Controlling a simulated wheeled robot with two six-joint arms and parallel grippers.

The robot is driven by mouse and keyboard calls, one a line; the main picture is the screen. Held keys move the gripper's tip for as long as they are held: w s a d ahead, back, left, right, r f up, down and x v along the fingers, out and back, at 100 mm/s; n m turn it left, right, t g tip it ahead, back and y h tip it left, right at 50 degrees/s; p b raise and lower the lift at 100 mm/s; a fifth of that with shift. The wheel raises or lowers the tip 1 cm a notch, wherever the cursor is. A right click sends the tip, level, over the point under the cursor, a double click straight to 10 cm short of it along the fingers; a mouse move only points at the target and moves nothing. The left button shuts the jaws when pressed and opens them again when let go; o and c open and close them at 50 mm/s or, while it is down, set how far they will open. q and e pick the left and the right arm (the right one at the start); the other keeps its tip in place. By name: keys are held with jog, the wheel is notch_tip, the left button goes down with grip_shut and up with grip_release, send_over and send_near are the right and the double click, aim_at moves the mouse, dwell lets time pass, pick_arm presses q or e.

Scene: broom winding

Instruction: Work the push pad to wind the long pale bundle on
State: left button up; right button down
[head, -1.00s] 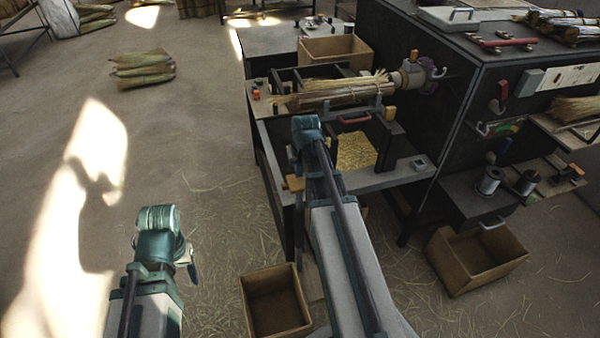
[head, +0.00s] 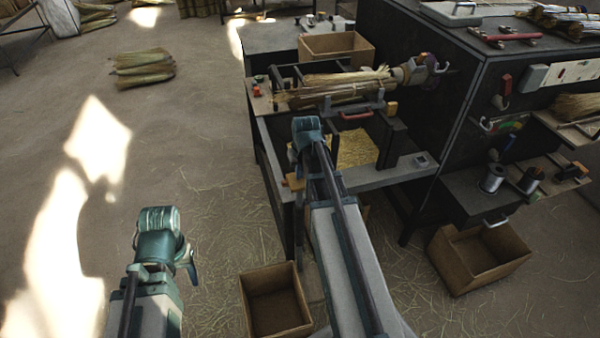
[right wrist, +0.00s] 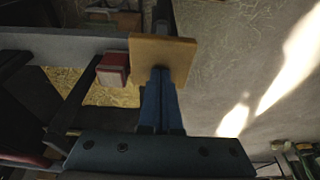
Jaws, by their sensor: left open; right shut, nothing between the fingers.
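The long pale bundle (head: 345,77) lies across the machine, its right end at a round hub (head: 415,72). My left gripper (head: 188,262) is open, away from the machine at lower left.
An empty brown box (head: 275,300) stands on the floor beside my right arm. Another box (head: 478,258) stands under the right bench. A red block (right wrist: 112,68) sits near the pad. A red handle (head: 356,115) is below the bundle. The floor at left is mostly clear.

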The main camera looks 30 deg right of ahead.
jog(key=shift+f+b, duration=3.35)
jog(key=shift+f, duration=0.15)
jog(key=shift+r, duration=0.15)
notch_tip(320, 180, up, 10)
jog(key=p, duration=1)
jog(key=shift+f, duration=0.35)
jog(key=shift+f+b, duration=4.8)
jog(key=shift+b, duration=0.2)
jog(key=shift+r, duration=0.15)
